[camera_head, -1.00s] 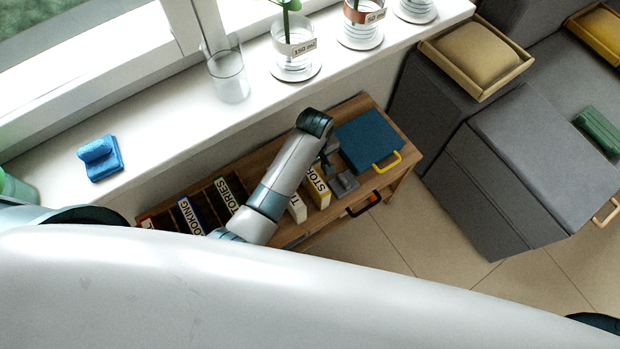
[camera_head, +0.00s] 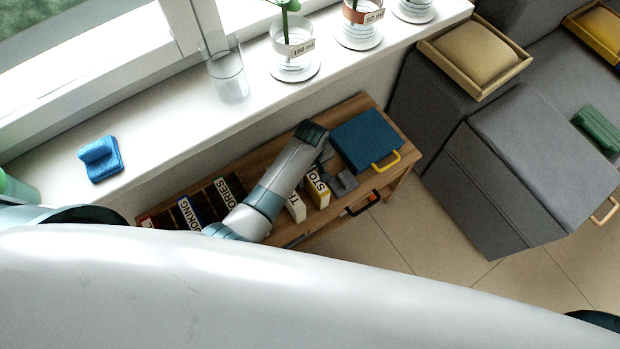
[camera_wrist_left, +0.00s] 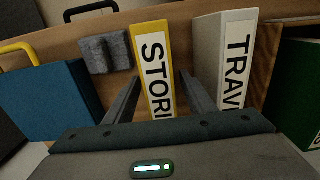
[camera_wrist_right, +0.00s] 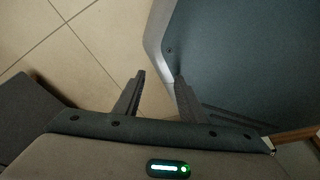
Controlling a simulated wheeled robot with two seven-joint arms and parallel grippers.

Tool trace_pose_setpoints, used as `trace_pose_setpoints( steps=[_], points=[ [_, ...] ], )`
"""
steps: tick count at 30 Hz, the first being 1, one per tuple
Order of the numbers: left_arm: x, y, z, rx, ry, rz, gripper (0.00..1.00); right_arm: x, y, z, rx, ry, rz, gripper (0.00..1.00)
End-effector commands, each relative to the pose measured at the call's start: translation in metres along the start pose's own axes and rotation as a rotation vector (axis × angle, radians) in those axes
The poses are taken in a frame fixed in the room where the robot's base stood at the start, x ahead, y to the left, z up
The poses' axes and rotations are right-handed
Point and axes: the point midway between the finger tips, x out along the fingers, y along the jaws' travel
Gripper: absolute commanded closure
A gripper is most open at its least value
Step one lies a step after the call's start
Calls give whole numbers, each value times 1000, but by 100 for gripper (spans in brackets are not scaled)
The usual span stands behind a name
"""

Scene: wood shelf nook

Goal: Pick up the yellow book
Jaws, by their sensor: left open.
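The yellow book (camera_head: 318,188) stands upright on the wooden shelf, its spine marked with letters beginning "STO". In the left wrist view the yellow book (camera_wrist_left: 155,68) rises between the two fingers of my left gripper (camera_wrist_left: 158,77). The fingers are open, one on each side of it, and I see gaps between them and the book. In the head view my left arm partly hides the shelf near the book. My right gripper (camera_wrist_right: 160,76) is open and empty, over a tiled floor away from the shelf.
A white book (camera_wrist_left: 222,62) stands just right of the yellow one. A grey block (camera_wrist_left: 105,54) and a blue box (camera_wrist_left: 45,102) with a yellow handle are to its left. More books (camera_head: 190,213) fill the shelf's left end. The windowsill (camera_head: 180,135) runs behind and above.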

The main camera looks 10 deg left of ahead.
Motion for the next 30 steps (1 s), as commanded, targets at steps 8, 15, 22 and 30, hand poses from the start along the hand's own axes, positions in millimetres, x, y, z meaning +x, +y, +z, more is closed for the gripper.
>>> trace_pose_setpoints(
  steps=[8,15,22,30],
  points=[
    [25,-1,-2,0,1,-1,50,-1,-1,18,1,-28,-1,63],
    [26,-1,-1,0,1,0,50,-1,-1,14,2,-19,-1,63],
    [26,-1,-1,0,1,0,50,-1,-1,7,1,-9,-1,63],
    [25,-1,-1,0,1,0,100,0,0,3,1,-6,1,63]
  ],
)
